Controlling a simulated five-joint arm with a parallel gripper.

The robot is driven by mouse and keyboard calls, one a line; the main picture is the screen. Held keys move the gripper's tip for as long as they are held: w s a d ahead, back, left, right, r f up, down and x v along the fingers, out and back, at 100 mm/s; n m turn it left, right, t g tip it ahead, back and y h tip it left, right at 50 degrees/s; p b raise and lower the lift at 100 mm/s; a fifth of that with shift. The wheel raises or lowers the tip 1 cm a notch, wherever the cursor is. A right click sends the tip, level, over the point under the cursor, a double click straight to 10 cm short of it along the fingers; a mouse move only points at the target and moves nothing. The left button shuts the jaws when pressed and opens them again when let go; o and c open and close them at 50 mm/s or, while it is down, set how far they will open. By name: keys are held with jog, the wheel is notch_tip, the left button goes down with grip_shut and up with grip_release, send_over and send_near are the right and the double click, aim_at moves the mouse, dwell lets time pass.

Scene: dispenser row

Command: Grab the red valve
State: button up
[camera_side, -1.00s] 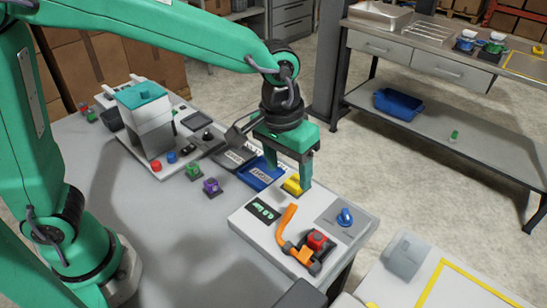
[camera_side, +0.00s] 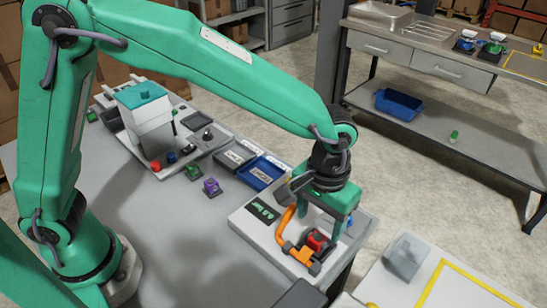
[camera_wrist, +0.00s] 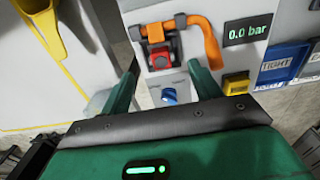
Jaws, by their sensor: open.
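The red valve (camera_side: 315,240) is a small red block in a dark mount on the pale panel at the table's right end. In the wrist view the red valve (camera_wrist: 160,57) lies just beyond my fingertips, roughly centred between them. My gripper (camera_side: 316,222) is above the panel, pointing down close to the valve and partly covering it in the side view. In the wrist view my gripper (camera_wrist: 162,68) has its two green fingers spread wide, with nothing held. Whether a finger touches the mount cannot be told.
A curved orange handle (camera_side: 284,226) stands beside the valve. The wrist view shows a blue knob (camera_wrist: 168,96) between my fingers, a yellow block (camera_wrist: 236,83) and a display reading 0.0 bar (camera_wrist: 247,29). A purple knob (camera_side: 211,187) stands farther left on the table.

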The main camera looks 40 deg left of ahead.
aim_at(317, 238)
jog(key=shift+w+f, duration=0.1)
jog(key=shift+f, duration=2.75)
jog(key=c, duration=1.1)
jog(key=shift+r, duration=0.15)
jog(key=shift+r, duration=0.55)
jog(key=r, duration=0.3)
jog(key=shift+s+d+r, duration=0.1)
jog(key=shift+s, duration=0.2)
jog(key=s+d+r, duration=0.3)
jog(key=s+r, duration=0.3)
jog(key=s, duration=0.4)
jog(key=shift+s+d+r, duration=0.2)
jog(key=shift+d, duration=0.1)
